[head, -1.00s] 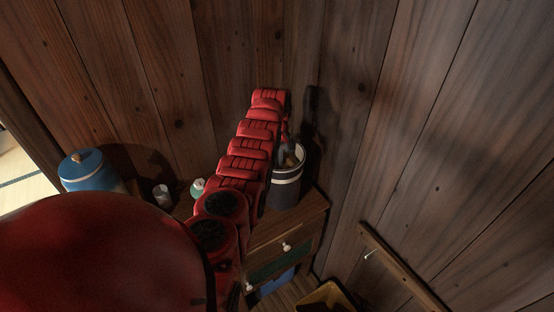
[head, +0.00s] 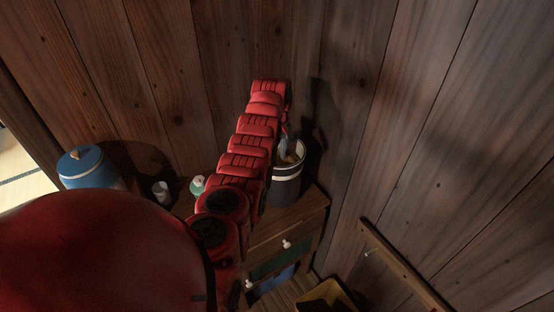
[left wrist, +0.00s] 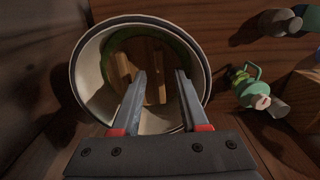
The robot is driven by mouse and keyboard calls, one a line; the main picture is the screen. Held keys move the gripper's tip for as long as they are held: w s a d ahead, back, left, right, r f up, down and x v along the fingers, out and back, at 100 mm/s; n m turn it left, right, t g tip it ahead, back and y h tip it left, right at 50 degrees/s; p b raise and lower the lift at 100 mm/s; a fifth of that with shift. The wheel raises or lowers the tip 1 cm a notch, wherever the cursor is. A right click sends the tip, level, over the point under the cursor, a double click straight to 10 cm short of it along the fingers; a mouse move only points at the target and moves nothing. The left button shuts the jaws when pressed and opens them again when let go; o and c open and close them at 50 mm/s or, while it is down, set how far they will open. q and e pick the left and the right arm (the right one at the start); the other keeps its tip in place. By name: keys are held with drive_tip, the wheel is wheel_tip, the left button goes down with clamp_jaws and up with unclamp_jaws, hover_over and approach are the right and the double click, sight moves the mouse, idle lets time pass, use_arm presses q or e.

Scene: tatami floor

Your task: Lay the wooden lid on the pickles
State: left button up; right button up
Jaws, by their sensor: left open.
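A dark crock with a pale band (head: 286,187) stands on the wooden chest. In the left wrist view I look down into it past its white rim (left wrist: 88,75). The round wooden lid (left wrist: 157,52) lies inside, with a bar-like handle partly behind my finger. A green ring, which looks like the pickles (left wrist: 186,50), shows around the lid's far edge. My left gripper (left wrist: 160,75) is open, its fingers apart over the crock's mouth with nothing held between them. It also shows in the head view (head: 287,150), partly hidden by my arm. My right gripper is not in view.
A blue lidded pot (head: 88,168), a white cup (head: 161,191) and a small green-and-white item (head: 197,185) stand left of my arm. Plank walls close in behind and right. A wooden rail (head: 400,262) and a yellow container (head: 326,296) are at lower right.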

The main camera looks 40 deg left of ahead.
sight(277, 161)
use_arm(q)
wheel_tip(277, 161, up, 10)
drive_tip(key=b, duration=0.2)
drive_tip(key=shift+b, duration=0.4)
drive_tip(key=shift+s+r, duration=0.1)
